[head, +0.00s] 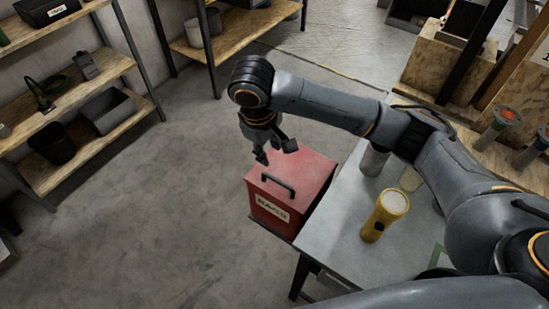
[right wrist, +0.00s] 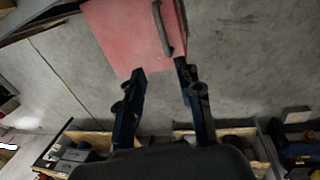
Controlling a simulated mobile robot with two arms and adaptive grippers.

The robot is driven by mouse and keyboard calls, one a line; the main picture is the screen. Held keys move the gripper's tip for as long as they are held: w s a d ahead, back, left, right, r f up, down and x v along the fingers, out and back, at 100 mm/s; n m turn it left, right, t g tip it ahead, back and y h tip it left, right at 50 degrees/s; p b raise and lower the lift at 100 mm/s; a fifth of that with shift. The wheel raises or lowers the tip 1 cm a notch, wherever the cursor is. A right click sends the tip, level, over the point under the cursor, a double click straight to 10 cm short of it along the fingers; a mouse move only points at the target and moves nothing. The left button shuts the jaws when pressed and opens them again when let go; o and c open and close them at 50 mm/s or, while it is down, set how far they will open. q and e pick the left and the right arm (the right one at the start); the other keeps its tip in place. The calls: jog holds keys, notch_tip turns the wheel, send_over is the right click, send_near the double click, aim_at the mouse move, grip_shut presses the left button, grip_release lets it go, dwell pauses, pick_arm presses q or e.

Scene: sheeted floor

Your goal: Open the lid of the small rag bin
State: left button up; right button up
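The small rag bin (head: 285,219) is a red box with a "RAGS" label on its front, at the left end of the grey table. Its red lid (head: 312,166) is down and has a dark bar handle (head: 278,186) on top. The lid (right wrist: 115,32) and handle (right wrist: 163,30) also show at the top of the right wrist view. My right gripper (head: 275,153) is above the lid's back left part, behind the handle. Its fingers (right wrist: 161,70) are apart with nothing between them. My left gripper is not in view.
A yellow flashlight (head: 383,216) stands on the grey table (head: 333,229), with a grey metal can (head: 374,158) behind it. Wooden shelves (head: 95,137) stand at the left. Several tins (head: 493,128) are at the right. The floor left of the bin is clear.

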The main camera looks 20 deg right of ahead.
send_near(277, 179)
jog(key=f, duration=0.2)
jog(key=f+p, duration=0.1)
jog(key=f, duration=0.1)
jog(key=d+f, duration=0.1)
jog(key=f, duration=0.2)
jog(key=shift+w, duration=0.3)
jog(key=shift+f, duration=0.25)
jog(key=shift+w+d+f, duration=0.1)
jog(key=shift+w+f, duration=0.05)
jog(key=shift+f, duration=0.05)
jog(key=shift+c, duration=0.2)
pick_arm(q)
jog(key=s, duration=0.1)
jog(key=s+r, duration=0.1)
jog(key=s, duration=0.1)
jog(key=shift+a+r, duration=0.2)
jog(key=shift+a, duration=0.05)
pick_arm(e)
grip_shut()
